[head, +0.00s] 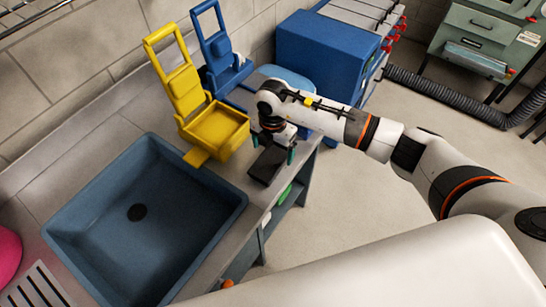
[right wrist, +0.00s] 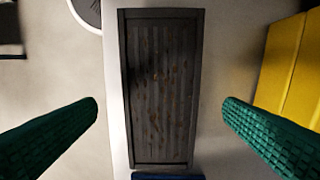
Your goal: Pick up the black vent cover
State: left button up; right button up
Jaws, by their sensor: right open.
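The black vent cover (head: 267,165) lies flat near the front edge of the counter, to the right of the sink. In the right wrist view the vent cover (right wrist: 160,85) is a dark, ribbed rectangle with a raised rim and brownish stains. My right gripper (head: 273,149) is over the vent cover, pointing down. Its green fingers are open, one on each side of the cover with clear space between, and it holds nothing. My left gripper is not in view.
A yellow holder (head: 217,130) stands close beside the vent cover, with a blue holder (head: 222,65) behind it. The blue sink (head: 190,240) opens to the left. A blue cabinet (head: 325,50) stands beyond the counter's end.

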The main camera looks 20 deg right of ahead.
aim_at(271, 159)
jog(key=f, duration=0.1)
jog(key=f+p, duration=0.1)
jog(key=f, duration=0.1)
jog(key=shift+s+a+f+p, duration=0.2)
jog(key=shift+a+f+p, duration=0.1)
jog(key=shift+f, duration=0.5)
jog(key=c, duration=1.2)
